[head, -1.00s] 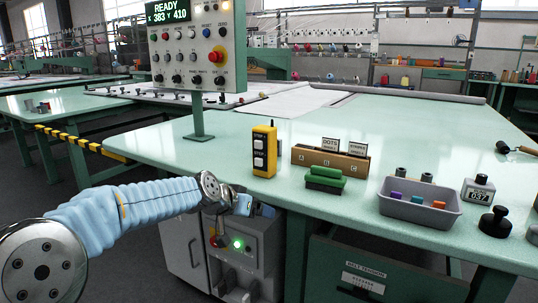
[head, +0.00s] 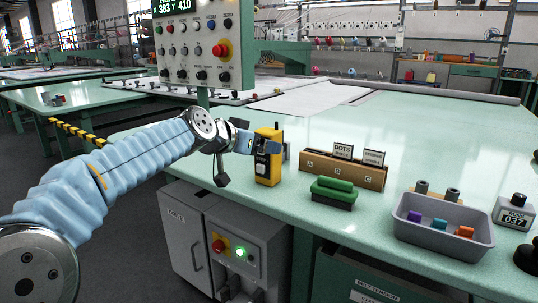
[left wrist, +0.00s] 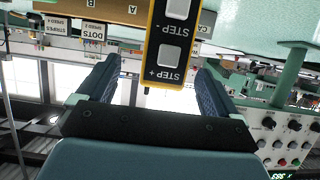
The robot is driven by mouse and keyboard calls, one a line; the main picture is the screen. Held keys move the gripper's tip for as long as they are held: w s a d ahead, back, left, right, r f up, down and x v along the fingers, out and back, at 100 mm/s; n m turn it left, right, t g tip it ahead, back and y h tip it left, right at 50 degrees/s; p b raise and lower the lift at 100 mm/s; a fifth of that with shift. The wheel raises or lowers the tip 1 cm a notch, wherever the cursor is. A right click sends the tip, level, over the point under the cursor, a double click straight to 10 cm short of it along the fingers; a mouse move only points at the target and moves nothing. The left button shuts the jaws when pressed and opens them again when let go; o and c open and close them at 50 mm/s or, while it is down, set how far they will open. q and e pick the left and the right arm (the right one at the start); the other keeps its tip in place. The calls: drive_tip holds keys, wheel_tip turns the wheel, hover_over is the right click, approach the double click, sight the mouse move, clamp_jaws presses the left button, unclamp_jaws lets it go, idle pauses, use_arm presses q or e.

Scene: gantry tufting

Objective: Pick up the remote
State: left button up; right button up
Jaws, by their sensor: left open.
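The remote (head: 268,172) is yellow with a black face and two white buttons, and stands upright near the front edge of the green table. In the left wrist view the remote (left wrist: 172,45) hangs inverted in the picture, labelled STEP- and STEP+, between the two dark fingers. My left gripper (head: 262,147) is at the upper part of the remote, coming from the left. In the left wrist view the left gripper (left wrist: 160,85) is open, with a gap visible on each side of the remote. My right gripper is not in view.
A control panel (head: 238,80) on a post stands behind my left arm. Right of the remote are a green brush (head: 333,194), a brown card holder (head: 330,166) and a grey tray (head: 440,238) with small coloured blocks. The table behind is largely clear.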

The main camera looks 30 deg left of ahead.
use_arm(q)
drive_tip(key=p+x, duration=0.1)
drive_tip(key=x, duration=0.5)
drive_tip(key=shift+w+a+r+p, duration=0.15)
drive_tip(key=shift+w+a+p, duration=0.15)
drive_tip(key=shift+a+p, duration=0.1)
drive_tip(key=c, duration=1.3)
